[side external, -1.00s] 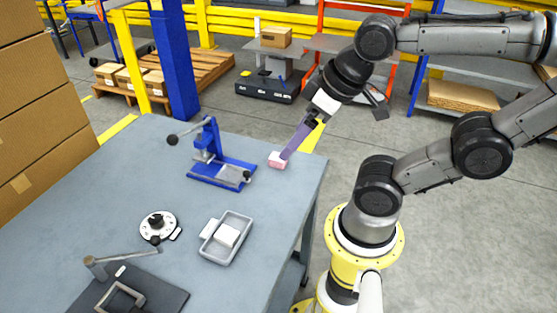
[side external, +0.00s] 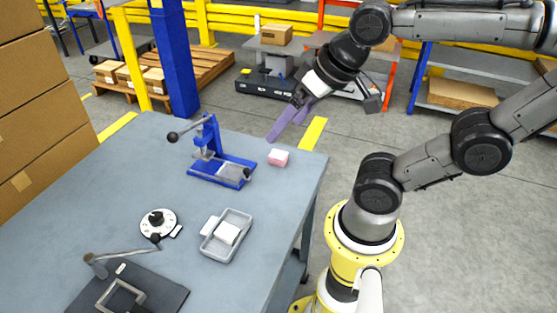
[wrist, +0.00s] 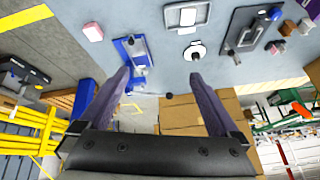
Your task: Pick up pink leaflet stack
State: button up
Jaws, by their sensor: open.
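The pink leaflet stack (side external: 278,157) is a small pale pink block lying on the grey-blue table near its far right edge. It also shows in the wrist view (wrist: 94,32), at the upper left, outside the space between the fingers. My gripper (side external: 289,124) has long purple fingers and is in the air above and behind the stack, apart from it. In the wrist view the two fingers (wrist: 160,80) stand wide apart with nothing held between them.
A blue lever press (side external: 220,160) stands just left of the stack. A grey tray (side external: 240,247) with white blocks, a round white dial (side external: 158,222) and a dark lever-arm plate (side external: 128,290) are nearer the front. The table (side external: 110,205) is clear at the left.

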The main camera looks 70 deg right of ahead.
jog(key=w+d+m+g, duration=0.1)
jog(key=w+d+m, duration=0.3)
jog(key=w+m, duration=0.25)
jog(key=m+g, duration=0.5)
jog(key=m, duration=0.4)
send_over(279, 153)
notch_tip(279, 153, down, 14)
jog(key=shift+n, duration=0.25)
notch_tip(279, 153, down, 13)
jog(key=shift+r, duration=0.1)
jog(key=c, duration=1.4)
jog(key=shift+c, duration=0.2)
jog(key=shift+r, duration=0.15)
